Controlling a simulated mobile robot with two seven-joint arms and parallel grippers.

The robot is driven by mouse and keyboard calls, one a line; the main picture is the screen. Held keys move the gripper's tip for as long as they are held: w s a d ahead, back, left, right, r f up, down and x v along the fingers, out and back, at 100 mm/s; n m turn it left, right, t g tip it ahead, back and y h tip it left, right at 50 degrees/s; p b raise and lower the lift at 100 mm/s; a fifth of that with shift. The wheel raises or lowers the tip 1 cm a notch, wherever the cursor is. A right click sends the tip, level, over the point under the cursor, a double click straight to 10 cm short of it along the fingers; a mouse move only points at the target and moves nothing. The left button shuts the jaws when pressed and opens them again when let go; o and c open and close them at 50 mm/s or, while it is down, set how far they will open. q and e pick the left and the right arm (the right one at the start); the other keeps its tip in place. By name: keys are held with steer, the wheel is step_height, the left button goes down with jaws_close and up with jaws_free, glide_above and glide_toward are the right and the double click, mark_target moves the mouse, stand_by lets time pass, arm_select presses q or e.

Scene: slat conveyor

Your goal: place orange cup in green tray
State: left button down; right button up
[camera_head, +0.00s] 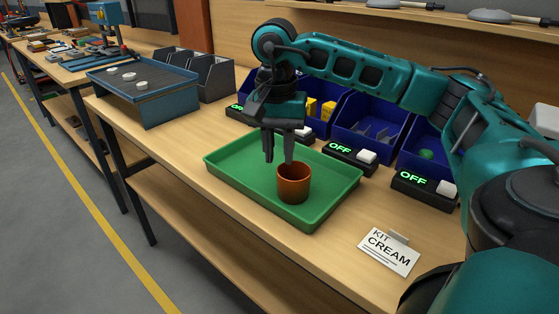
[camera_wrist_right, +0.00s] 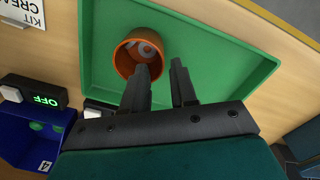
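The orange cup (camera_head: 294,186) stands upright in the green tray (camera_head: 238,186), toward its right part. In the right wrist view the cup (camera_wrist_right: 122,62) shows its open mouth, with something pale at the bottom, and the green tray (camera_wrist_right: 215,75) lies around it. My right gripper (camera_head: 279,162) points down over the tray, just left of and above the cup. My left gripper is not in view.
Behind the tray stand blue bins (camera_head: 364,125) and black boxes reading OFF (camera_head: 350,153). A "KIT CREAM" card (camera_head: 388,252) stands at the right front. A blue-grey stand (camera_head: 145,90) and grey bins (camera_head: 205,75) are at the left. Bench left of the tray is clear.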

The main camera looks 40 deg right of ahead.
step_height(320, 180, up, 9)
steer(key=p, duration=0.2)
steer(key=shift+f, duration=0.15)
steer(key=shift+a+f, duration=0.1)
steer(key=shift+a, duration=0.05)
stand_by(0.3)
